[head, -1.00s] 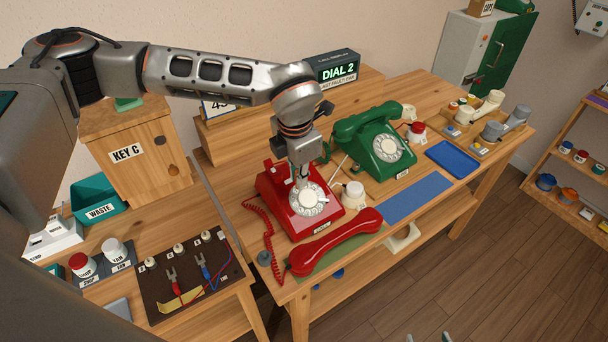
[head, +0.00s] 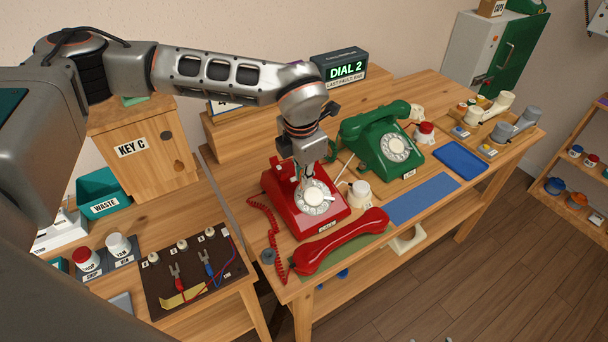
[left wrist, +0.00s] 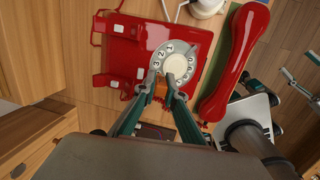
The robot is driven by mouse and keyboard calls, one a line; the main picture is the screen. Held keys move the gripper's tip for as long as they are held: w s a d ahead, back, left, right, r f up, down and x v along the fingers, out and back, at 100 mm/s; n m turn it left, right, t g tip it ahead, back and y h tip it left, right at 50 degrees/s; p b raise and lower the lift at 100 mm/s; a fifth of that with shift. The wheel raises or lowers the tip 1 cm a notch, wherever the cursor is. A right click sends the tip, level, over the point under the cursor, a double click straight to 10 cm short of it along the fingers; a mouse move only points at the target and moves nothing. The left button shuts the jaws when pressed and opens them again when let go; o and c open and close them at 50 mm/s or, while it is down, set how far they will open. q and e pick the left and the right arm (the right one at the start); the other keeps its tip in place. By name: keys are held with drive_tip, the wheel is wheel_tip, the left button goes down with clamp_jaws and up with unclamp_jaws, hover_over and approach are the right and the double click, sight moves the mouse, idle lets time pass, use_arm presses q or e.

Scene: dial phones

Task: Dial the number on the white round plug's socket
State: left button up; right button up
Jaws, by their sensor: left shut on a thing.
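The red dial phone (head: 287,205) stands on the right bench with a white dial (head: 331,203) and a pale centre knob (left wrist: 177,65). My left gripper (head: 306,183) reaches down onto this dial. In the left wrist view its fingertips (left wrist: 161,79) are close together at the dial's edge, shut on part of the dial; the exact contact is unclear. The red receiver (head: 340,241) lies off the phone. A white round plug (head: 359,194) sits right of the red phone; any number there is unreadable.
A green phone (head: 372,135) stands behind, with a blue mat (head: 422,199) and blue tray (head: 460,158) near it. A dark board (head: 165,291) with pegs and clips, a teal waste bin (head: 105,197) and a KEY C cabinet (head: 135,170) are at the left.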

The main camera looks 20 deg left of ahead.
use_arm(q)
drive_tip(key=shift+w+a+f, duration=0.1)
drive_tip(key=shift+a+f, duration=0.05)
drive_tip(key=shift+f, duration=0.25)
idle(0.4)
drive_tip(key=shift+w, duration=0.1)
idle(0.3)
drive_tip(key=shift+w+d+r+b, duration=0.1)
drive_tip(key=shift+w+d+b, duration=0.15)
drive_tip(key=shift+w, duration=0.25)
drive_tip(key=shift+w+d, duration=0.25)
drive_tip(key=shift+w, duration=0.15)
drive_tip(key=shift+w+d, duration=0.1)
